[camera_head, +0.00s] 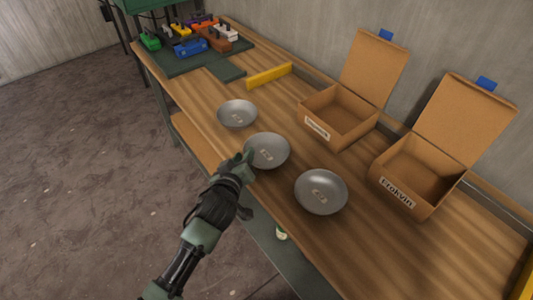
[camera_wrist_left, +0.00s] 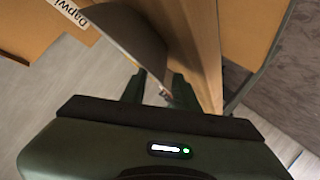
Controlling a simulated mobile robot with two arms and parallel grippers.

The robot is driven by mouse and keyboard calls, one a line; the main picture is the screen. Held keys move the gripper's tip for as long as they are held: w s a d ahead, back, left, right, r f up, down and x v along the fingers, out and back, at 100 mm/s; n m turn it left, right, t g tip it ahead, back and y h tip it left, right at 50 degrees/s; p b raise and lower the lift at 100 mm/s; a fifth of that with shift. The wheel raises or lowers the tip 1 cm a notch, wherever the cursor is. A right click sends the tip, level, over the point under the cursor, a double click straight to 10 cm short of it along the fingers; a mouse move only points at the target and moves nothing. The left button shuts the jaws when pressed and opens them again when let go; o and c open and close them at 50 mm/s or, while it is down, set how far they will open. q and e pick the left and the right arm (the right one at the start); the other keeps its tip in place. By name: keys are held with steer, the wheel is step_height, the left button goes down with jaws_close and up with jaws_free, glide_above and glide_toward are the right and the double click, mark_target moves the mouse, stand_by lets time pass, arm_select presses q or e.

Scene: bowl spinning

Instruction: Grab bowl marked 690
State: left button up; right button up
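Three grey metal bowls stand on the wooden workbench: a far one (camera_head: 237,114), a middle one (camera_head: 269,149) and a near one (camera_head: 320,192). My left gripper (camera_head: 246,160) is at the left rim of the middle bowl. In the left wrist view, the fingers of the left gripper (camera_wrist_left: 159,90) are apart, with the grey bowl's edge (camera_wrist_left: 135,38) reaching down between them. Contact is unclear. My right gripper is not in view.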

arm_select(q)
steer(key=shift+w+d+f, duration=0.15)
steer(key=shift+w+f, duration=0.1)
steer(key=shift+w, duration=0.4)
jaws_close()
steer(key=shift+s+f, duration=0.15)
stand_by(0.8)
